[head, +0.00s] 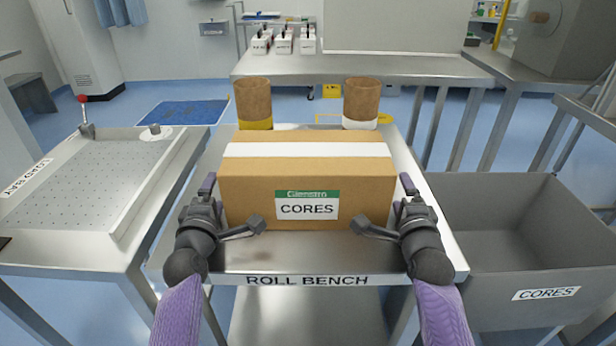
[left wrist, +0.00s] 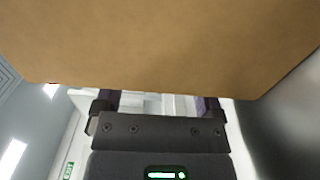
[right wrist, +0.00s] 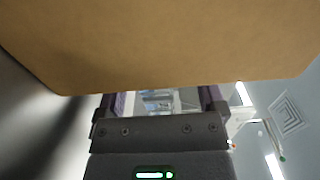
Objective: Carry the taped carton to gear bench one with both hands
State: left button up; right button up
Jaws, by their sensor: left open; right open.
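The taped carton (head: 306,180) is a brown box with white tape across its top and a "CORES" label on its front. It sits upright on the bench marked "ROLL BENCH" (head: 300,265). My left gripper (head: 232,208) is open at the carton's left front corner, and my right gripper (head: 382,208) is open at its right front corner. In the left wrist view the carton's cardboard (left wrist: 160,40) fills the upper part, and likewise in the right wrist view (right wrist: 160,40). Whether the fingers touch the carton I cannot tell. No bench marked gear bench one is readable.
Two brown rolls, one with a yellow base (head: 253,103) and one with a white base (head: 361,103), stand behind the carton. A perforated steel table (head: 90,190) is left, a grey "CORES" bin (head: 540,230) right. A long steel bench (head: 360,68) stands at the back.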

pick_arm(q)
jog(key=shift+d, duration=0.7)
pick_arm(e)
jog(key=shift+w+a, duration=0.1)
jog(key=shift+a, duration=0.7)
pick_arm(q)
jog(key=shift+w+f, duration=0.1)
jog(key=shift+w, duration=0.05)
pick_arm(e)
jog(key=shift+f, duration=0.1)
